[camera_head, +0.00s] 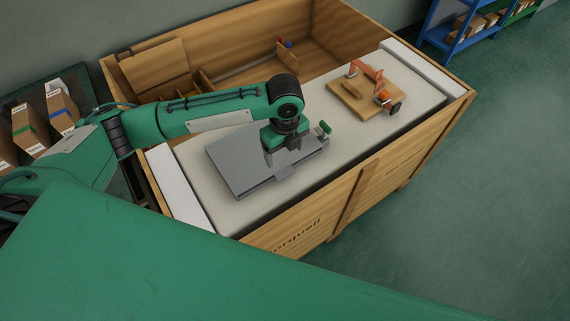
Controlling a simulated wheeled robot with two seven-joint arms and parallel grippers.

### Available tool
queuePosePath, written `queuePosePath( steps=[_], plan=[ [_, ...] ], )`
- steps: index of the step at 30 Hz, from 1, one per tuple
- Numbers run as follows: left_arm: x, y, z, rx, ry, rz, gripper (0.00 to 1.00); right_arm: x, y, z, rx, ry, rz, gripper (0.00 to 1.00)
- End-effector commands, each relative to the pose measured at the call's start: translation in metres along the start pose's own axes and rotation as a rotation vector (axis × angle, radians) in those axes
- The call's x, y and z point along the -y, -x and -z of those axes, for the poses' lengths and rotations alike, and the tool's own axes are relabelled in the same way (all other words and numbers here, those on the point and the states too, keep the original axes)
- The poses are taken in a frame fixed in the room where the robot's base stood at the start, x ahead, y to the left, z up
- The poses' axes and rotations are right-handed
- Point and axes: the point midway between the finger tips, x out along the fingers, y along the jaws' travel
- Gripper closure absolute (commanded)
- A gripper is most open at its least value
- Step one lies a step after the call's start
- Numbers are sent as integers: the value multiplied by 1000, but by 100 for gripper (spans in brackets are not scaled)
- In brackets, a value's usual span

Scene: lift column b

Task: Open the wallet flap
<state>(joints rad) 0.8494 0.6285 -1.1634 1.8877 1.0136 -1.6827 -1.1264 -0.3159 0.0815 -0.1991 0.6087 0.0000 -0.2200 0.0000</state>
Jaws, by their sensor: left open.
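A flat grey wallet-like piece (235,165) lies on the pale top surface of the wooden crate, with a small tab (285,172) at its front edge. The flap looks shut flat, though my gripper and arm cover part of its back and right side. My left gripper (290,152) points down over the right half of the grey piece with its jaws open. Whether its fingertips touch the piece cannot be told. My right gripper does not show.
The pale surface (345,140) sits inside a wooden crate (355,190). A wooden board with an orange clamp-like fixture (367,95) stands at the right. Open crate space lies behind. Boxes (58,110) stand at the far left, a blue shelf (440,30) at the back right.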

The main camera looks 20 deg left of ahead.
Motion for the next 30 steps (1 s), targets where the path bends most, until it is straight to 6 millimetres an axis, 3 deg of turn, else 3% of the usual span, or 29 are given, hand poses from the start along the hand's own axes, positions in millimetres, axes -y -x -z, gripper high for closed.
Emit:
queuePosePath(
  steps=[4,12,25,30],
  plan=[
    [-1,-33,1,-1,0,-3,24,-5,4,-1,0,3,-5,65],
    [0,-75,0,1,1,-1,24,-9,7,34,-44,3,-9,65],
    [0,-86,0,1,0,1,24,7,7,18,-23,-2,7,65],
    [0,-85,0,1,0,1,55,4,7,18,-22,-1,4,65]
  ],
)
